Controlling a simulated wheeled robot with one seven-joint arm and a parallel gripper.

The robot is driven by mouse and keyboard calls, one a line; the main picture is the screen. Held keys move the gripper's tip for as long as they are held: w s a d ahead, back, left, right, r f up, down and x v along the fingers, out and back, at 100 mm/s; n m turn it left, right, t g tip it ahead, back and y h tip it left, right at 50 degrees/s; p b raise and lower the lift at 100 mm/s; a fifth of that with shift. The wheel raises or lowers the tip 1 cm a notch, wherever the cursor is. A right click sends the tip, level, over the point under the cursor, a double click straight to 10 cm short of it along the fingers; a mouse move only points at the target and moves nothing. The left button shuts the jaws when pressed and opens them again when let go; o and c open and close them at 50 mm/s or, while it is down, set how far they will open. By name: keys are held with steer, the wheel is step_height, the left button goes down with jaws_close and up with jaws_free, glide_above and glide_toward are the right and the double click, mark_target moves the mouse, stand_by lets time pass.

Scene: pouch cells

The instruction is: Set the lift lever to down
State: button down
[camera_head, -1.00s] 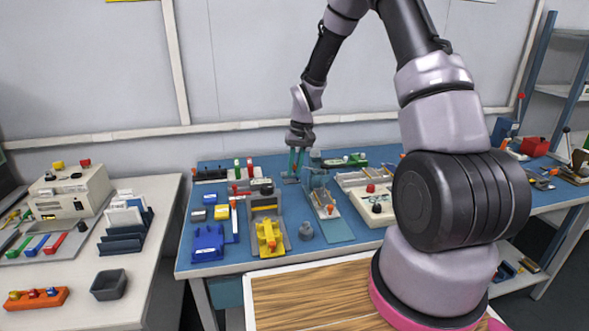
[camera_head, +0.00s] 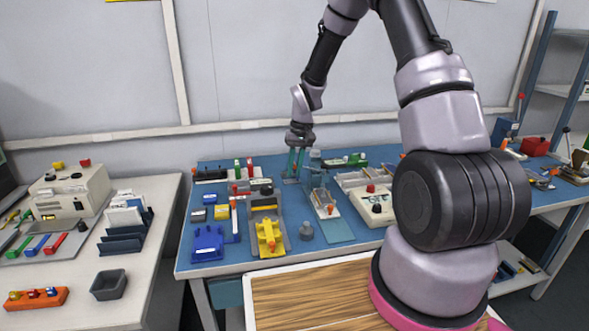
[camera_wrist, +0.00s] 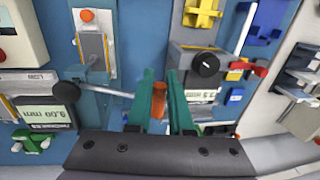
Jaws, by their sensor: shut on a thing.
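In the wrist view, the lift lever shows as a thin grey rod with an orange grip (camera_wrist: 158,103). The rod runs left from the grip toward a gauge (camera_wrist: 45,115) with a millimetre display. My gripper (camera_wrist: 161,82) has its two green fingers on either side of the grip and is shut on it. In the head view, my gripper (camera_head: 294,167) is at the back of the blue table, just left of the gauge stand (camera_head: 316,170).
A grey fixture with a black knob (camera_wrist: 205,63) stands close to the right of my fingers in the wrist view. In the head view, a yellow fixture (camera_head: 268,238), a blue fixture (camera_head: 207,243) and a white box with a red button (camera_head: 372,203) stand nearer the front.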

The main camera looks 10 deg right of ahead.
steer(key=shift+a+f+h, duration=0.3)
steer(key=shift+f+h, duration=0.3)
steer(key=shift+h, duration=0.3)
steer(key=shift+d+f+h, duration=0.15)
steer(key=shift+f+h, duration=0.9)
steer(key=shift+h, duration=0.55)
steer(key=shift+d+f+h, duration=0.15)
steer(key=shift+f+h, duration=0.9)
steer(key=shift+h, duration=0.55)
steer(key=c, duration=0.8)
jaws_free()
